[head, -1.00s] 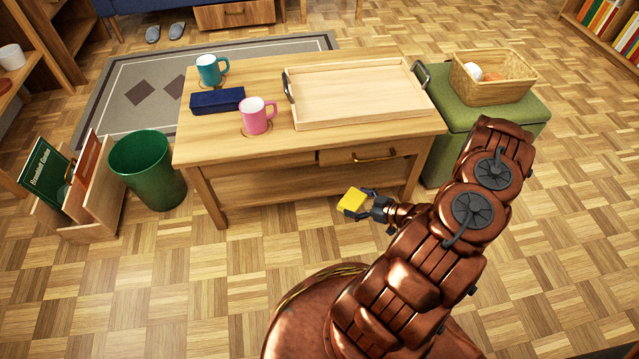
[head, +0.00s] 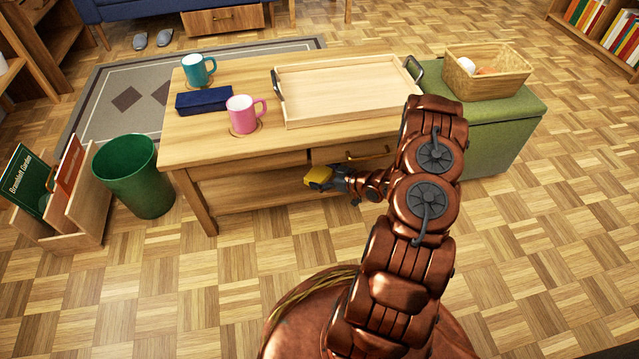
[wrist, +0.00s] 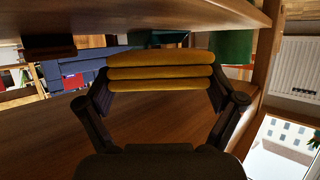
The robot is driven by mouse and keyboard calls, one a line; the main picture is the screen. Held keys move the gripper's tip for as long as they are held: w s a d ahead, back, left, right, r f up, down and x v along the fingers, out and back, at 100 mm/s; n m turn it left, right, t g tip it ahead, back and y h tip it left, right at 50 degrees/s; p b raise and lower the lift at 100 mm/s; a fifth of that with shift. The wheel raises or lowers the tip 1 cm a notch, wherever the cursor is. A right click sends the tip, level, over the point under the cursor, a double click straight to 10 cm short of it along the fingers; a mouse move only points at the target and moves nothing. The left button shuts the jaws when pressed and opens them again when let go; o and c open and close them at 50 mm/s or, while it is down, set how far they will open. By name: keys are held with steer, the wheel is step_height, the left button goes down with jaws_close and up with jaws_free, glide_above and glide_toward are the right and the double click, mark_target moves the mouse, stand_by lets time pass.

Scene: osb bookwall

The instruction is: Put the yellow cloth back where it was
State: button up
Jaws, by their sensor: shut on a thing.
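The yellow cloth (head: 319,177) is a small folded block in my gripper (head: 328,180), at the front of the wooden coffee table (head: 185,150), below its drawer level. In the wrist view the folded cloth (wrist: 160,72) shows several layers pinched between the two dark fingers. The table's lower shelf (wrist: 130,125) spreads beneath the cloth in that view, and the tabletop's underside is above. I cannot tell whether the cloth touches the shelf.
On the tabletop are a teal mug (head: 198,71), a pink mug (head: 243,115), a navy case (head: 204,100) and a wooden tray (head: 345,88). A green bin (head: 135,175) stands left. A green ottoman (head: 500,130) with a basket (head: 487,75) stands right.

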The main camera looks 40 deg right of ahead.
mark_target(320, 180)
steer(key=shift+w+f, duration=0.1)
steer(key=shift+w, duration=0.5)
steer(key=shift+f+b, duration=1.1)
steer(key=shift+f, duration=0.55)
steer(key=shift+f, duration=0.15)
steer(key=o, duration=0.9)
steer(key=p+v, duration=0.4)
steer(key=v, duration=0.8)
